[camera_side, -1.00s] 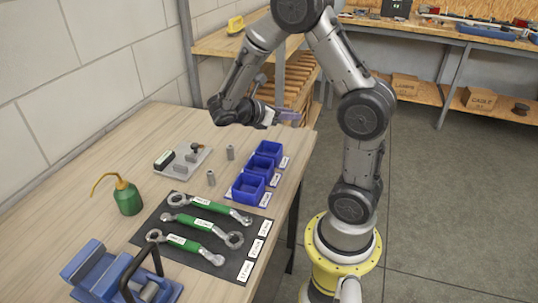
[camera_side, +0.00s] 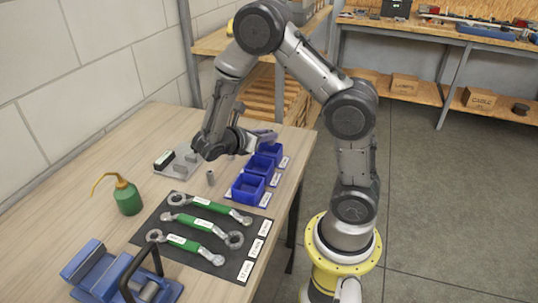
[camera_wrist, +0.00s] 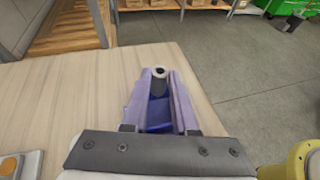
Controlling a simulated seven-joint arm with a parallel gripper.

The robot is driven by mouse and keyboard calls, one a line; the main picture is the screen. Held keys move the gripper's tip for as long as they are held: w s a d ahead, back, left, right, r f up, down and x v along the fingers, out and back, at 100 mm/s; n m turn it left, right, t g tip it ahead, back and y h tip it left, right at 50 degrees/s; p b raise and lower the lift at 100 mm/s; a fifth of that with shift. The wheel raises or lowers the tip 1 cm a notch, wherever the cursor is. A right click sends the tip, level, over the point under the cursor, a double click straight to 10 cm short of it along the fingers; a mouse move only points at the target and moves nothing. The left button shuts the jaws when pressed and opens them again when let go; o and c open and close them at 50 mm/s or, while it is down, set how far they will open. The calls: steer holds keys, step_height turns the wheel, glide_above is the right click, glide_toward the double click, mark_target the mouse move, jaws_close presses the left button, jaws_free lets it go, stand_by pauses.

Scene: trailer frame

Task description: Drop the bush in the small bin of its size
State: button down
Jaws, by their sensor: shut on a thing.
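My gripper (camera_wrist: 161,82) is shut on a bush, a small grey hollow cylinder (camera_wrist: 159,78) held between the fingertips. In the side view my gripper (camera_side: 268,136) is low over the far end of the row of blue bins; the held bush cannot be made out there. The far bin (camera_side: 271,151), the middle bin (camera_side: 259,166) and the near bin (camera_side: 247,189) each have a white label beside them, too small to read. In the wrist view a blue bin (camera_wrist: 157,115) shows between the fingers, below the bush.
A grey plate with a dark block (camera_side: 164,159) lies left of my gripper. A black mat (camera_side: 150,225) holds green-handled wrenches. A green oil can (camera_side: 127,198) and a blue vise (camera_side: 100,272) stand nearer. The table edge is right of the bins.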

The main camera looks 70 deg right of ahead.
steer(key=shift+s+a+f, duration=0.1)
steer(key=shift+f, duration=0.5)
steer(key=c, duration=0.6)
jaws_free()
steer(key=shift+r, duration=0.1)
steer(key=v, duration=1.3)
steer(key=shift+a+r, duration=0.2)
steer(key=shift+a, duration=0.1)
